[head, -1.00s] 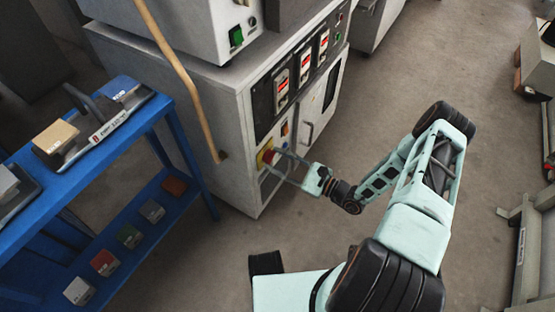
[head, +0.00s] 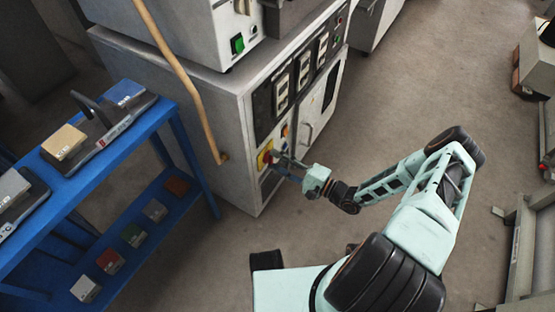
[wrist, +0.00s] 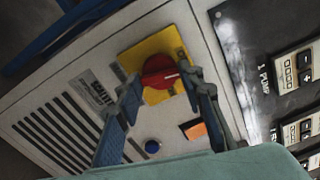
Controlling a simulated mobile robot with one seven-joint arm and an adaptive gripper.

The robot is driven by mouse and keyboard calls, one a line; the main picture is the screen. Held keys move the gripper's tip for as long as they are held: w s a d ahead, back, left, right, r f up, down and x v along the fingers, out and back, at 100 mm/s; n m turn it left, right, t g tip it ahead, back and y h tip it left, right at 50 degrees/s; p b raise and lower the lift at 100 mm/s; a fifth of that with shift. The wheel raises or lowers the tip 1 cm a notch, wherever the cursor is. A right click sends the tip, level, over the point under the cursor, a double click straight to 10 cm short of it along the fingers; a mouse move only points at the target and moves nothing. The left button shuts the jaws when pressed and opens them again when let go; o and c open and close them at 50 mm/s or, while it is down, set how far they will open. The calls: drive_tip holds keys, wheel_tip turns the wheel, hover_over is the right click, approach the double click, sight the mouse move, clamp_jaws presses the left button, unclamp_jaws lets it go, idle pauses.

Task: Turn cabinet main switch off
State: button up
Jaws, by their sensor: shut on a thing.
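The main switch is a red knob (wrist: 159,72) on a yellow plate (wrist: 143,50), on the front of the light grey cabinet (head: 240,115). In the head view the yellow plate (head: 264,156) shows at the lower left of the cabinet's front. My gripper (wrist: 166,85) is shut on the red knob, one finger on each side of it. The white mark on the knob points to the right in the wrist view. In the head view my gripper (head: 276,163) reaches the switch from the right and hides part of it. The cabinet's meter displays (head: 282,90) are dark.
A blue button (wrist: 152,146) and an orange switch (wrist: 195,130) sit close to the knob. A blue shelf cart (head: 120,155) with several sample blocks stands left of the cabinet. A tan rod (head: 185,80) slants down at the cabinet's left.

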drive_tip(key=shift+n+p, duration=0.35)
drive_tip(key=shift+n, duration=0.85)
drive_tip(key=o, duration=1.2)
drive_tip(key=shift+c, duration=0.2)
drive_tip(key=v, duration=1.2)
